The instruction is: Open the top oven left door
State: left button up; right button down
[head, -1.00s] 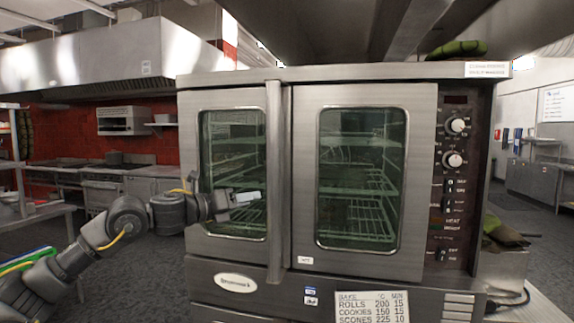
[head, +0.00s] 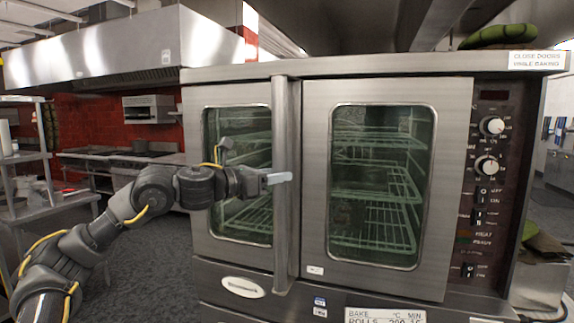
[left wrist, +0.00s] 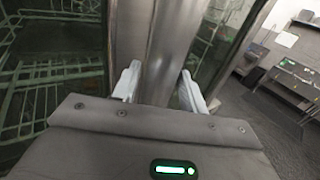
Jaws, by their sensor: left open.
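The top oven's left door (head: 192,150) is shut, a steel frame around a glass window. A tall vertical bar handle (head: 286,235) runs along its right edge, beside the shut right door (head: 452,200). My left gripper (head: 282,178) is at the middle of this handle. In the left wrist view the open fingers of my left gripper (left wrist: 158,88) stand on either side of the vertical steel bar (left wrist: 172,50). I cannot tell whether they touch it. My right gripper is not in view.
The control panel (head: 490,180) with knobs is at the oven's right. A steel shelf rack (head: 45,200) stands at the far left, and a stove counter (head: 110,160) lies behind my arm. Open grey floor (head: 140,260) lies left of the oven.

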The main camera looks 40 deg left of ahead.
pick_arm(q)
jog(key=shift+p+x, duration=0.55)
jog(key=shift+x, duration=1.2)
jog(key=shift+s, duration=0.1)
grip_shut()
jog(key=shift+d, duration=0.1)
